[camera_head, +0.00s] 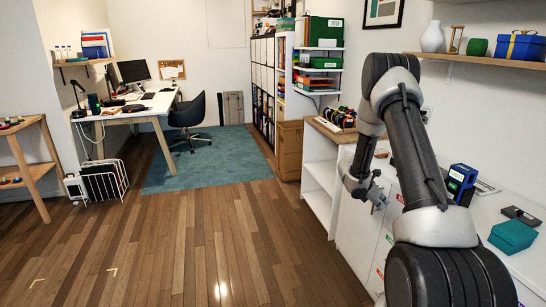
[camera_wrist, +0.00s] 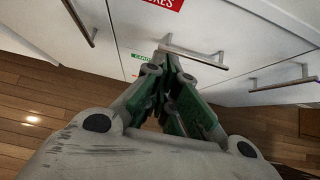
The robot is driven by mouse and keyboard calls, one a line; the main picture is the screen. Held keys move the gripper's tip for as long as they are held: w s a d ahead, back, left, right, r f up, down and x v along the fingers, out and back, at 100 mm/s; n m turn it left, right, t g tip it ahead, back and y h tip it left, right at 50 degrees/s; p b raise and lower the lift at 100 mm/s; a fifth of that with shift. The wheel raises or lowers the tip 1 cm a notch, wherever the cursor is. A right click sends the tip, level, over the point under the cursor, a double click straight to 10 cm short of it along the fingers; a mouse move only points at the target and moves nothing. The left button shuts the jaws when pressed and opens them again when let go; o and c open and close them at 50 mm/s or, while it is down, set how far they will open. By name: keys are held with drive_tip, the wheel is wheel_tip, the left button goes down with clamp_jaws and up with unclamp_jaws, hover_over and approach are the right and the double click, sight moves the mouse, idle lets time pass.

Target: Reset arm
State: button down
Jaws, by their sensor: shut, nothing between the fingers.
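My arm is bent in the head view, rising at the right and folding down toward the front of the white cabinet. My gripper (camera_head: 376,194) hangs beside the cabinet front, above the floor. In the wrist view my gripper (camera_wrist: 168,72) is shut, with its green-padded fingers together and nothing held. Its fingertips point toward the white drawer fronts (camera_wrist: 230,40), near a metal bar handle (camera_wrist: 195,56). I cannot tell whether the fingertips touch the handle.
The white cabinet (camera_head: 352,232) runs along the right, with a teal box (camera_head: 513,236) and blue boxes (camera_head: 462,178) on top. A wall shelf (camera_head: 480,60) is above. The wood floor (camera_head: 190,240) at centre and left is clear. A desk (camera_head: 135,108) and chair (camera_head: 188,118) stand farther back.

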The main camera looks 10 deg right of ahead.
drive_tip(key=s+m+g, duration=0.4)
drive_tip(key=s+m, duration=0.1)
drive_tip(key=s, duration=0.4)
drive_tip(key=s+a+r+m+g+y, duration=0.1)
drive_tip(key=s+a+r+m+y, duration=0.25)
drive_tip(key=s+r+m, duration=0.5)
drive_tip(key=s+a+r+m+t+y, duration=0.1)
drive_tip(key=s+a+r+t, duration=0.2)
drive_tip(key=s+a+r, duration=0.2)
drive_tip(key=s+a+r+m+t+y, duration=0.2)
drive_tip(key=s+a+r, duration=0.3)
drive_tip(key=a+r, duration=0.5)
drive_tip(key=s+a+r+m+t+y, duration=0.2)
drive_tip(key=s+a+r+t, duration=0.2)
drive_tip(key=a+r, duration=0.4)
drive_tip(key=shift+s+v, duration=0.25)
drive_tip(key=shift+v, duration=1.5)
drive_tip(key=shift+a+f+y, duration=0.1)
drive_tip(key=shift+a+y, duration=0.05)
drive_tip(key=shift+y, duration=0.1)
